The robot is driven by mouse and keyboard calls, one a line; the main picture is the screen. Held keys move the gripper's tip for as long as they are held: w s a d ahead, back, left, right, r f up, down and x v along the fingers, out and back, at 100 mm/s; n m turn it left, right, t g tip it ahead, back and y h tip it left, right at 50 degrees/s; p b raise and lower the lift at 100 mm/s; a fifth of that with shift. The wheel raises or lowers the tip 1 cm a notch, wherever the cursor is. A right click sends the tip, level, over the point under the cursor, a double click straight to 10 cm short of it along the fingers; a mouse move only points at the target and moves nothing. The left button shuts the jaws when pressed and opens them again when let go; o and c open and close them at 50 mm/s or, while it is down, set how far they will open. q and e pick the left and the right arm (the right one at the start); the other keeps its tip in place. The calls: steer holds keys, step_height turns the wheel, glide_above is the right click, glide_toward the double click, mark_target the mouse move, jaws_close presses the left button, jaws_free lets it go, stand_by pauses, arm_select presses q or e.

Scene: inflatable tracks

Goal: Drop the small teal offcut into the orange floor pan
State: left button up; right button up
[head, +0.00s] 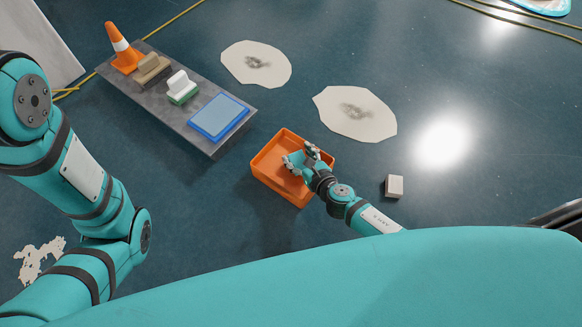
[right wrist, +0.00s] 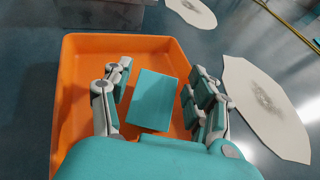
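The orange floor pan (head: 268,176) sits on the floor in the middle of the head view. It fills much of the right wrist view (right wrist: 84,62). My right gripper (head: 299,157) is over the pan, its fingers spread. In the right wrist view the small teal offcut (right wrist: 152,96), a flat rectangular piece, shows between the fingers of the right gripper (right wrist: 156,90). Orange shows on both sides of it, so the fingers look clear of it. I cannot tell whether it rests on the pan's bottom. My left arm shows at the left, its gripper out of view.
A grey board (head: 180,122) holds an orange cone (head: 122,52), brushes and a blue tray (head: 218,117). Two pale patches (head: 256,64) (head: 356,113) lie beyond the pan. A small beige block (head: 394,186) lies to its right.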

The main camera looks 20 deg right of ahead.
steer(key=shift+o, duration=0.6)
steer(key=v, duration=1.2)
steer(key=shift+f, duration=0.1)
